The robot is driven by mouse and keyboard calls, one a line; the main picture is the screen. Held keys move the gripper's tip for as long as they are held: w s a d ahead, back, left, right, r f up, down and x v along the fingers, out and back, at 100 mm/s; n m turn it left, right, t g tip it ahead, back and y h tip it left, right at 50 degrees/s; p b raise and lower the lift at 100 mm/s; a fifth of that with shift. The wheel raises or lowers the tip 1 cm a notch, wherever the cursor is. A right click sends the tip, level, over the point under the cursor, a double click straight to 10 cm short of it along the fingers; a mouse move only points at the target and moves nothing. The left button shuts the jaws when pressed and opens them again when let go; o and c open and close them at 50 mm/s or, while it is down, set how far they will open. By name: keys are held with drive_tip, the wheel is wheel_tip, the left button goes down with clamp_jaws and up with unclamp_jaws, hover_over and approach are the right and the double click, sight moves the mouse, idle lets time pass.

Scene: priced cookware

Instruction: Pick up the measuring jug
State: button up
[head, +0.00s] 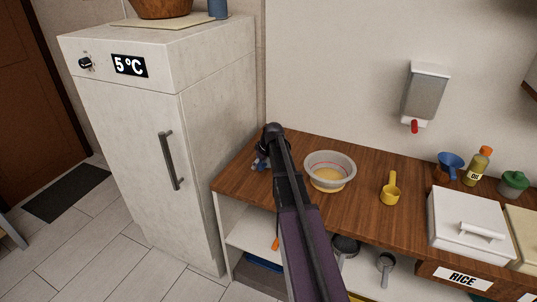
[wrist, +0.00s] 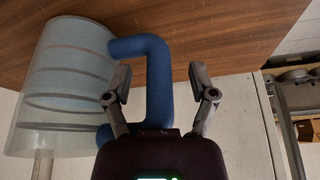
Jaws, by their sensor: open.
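The measuring jug (wrist: 65,85) is translucent with dark level bands and a blue handle (wrist: 158,85). It fills the left of the wrist view, by the wooden counter. My gripper (wrist: 160,78) is open, with one finger on each side of the handle's long bar. I cannot tell whether either finger touches it. In the head view my arm hides nearly all of the jug, and my gripper (head: 261,160) shows only in part at the counter's left end.
The wooden counter (head: 360,205) carries a grey-rimmed bowl (head: 345,160), a yellow cup (head: 390,195), a blue funnel (head: 450,162), an oil bottle (head: 479,168) and a white rice bin (head: 462,212). A fridge (head: 135,130) stands to the left.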

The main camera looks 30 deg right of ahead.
clamp_jaws()
drive_tip(key=shift+r+p, duration=0.45)
idle(0.5)
drive_tip(key=shift+r+p, duration=4.4)
drive_tip(key=shift+r, duration=0.15)
drive_tip(key=shift+s, duration=0.2)
